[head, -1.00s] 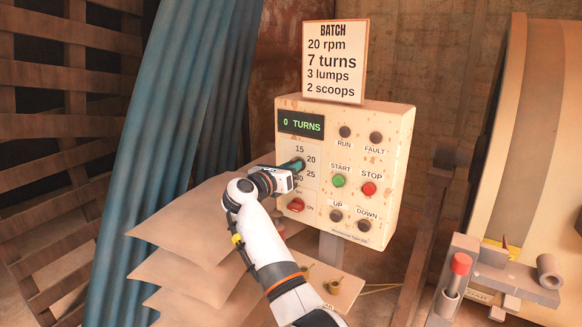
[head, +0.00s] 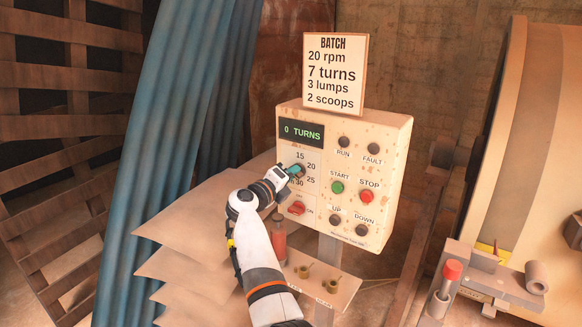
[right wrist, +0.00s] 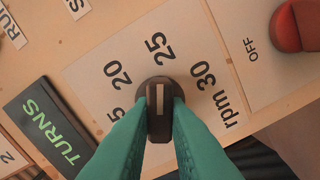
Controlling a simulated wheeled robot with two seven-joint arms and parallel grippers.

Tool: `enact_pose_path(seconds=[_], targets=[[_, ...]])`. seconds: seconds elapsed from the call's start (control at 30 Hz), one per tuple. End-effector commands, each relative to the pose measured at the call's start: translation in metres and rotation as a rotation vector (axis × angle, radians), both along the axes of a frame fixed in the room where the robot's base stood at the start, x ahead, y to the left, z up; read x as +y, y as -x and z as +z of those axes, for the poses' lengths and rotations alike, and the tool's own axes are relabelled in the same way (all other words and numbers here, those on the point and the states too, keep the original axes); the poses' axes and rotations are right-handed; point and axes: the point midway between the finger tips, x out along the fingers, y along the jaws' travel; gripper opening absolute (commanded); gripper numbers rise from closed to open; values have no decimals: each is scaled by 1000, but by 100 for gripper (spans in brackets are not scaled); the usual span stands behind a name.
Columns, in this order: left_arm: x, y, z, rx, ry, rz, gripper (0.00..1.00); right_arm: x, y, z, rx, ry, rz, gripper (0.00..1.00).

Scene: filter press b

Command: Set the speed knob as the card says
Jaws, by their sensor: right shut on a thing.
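The card (head: 334,74) above the control box (head: 352,122) reads "BATCH, 20 rpm, 7 turns, 3 lumps, 2 scoops". The dark speed knob (right wrist: 160,122) sits among the marks 15, 20, 25 and 30 rpm. My right gripper (head: 294,170) is at the dial; in the right wrist view its teal fingers (right wrist: 160,112) are shut on the knob, one on each side. The knob's pale line runs up and down there, roughly in line with 25; which end is the pointer is hard to tell. My left gripper is not in view.
The display (head: 301,133) reads 0 TURNS. A red switch (head: 296,208) sits close below the dial, with the green START (head: 337,187) and red STOP (head: 366,196) buttons to its right. Large tan sheets (head: 190,225) lie left of my arm.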

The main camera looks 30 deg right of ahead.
Motion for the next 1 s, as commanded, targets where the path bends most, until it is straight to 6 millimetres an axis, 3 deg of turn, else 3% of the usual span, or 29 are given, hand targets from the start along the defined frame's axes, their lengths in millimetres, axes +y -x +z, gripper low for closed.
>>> enact_pose_path(seconds=[0.03, 0.6, 1.0], targets=[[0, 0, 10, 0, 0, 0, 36, 1, 0, 4, 44, 16, 2, 0], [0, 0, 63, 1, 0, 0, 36, 1, -1, 2, 543, 223, 3, 0], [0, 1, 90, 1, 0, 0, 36, 1, -1, -1, 830, 343, 3, 0]])
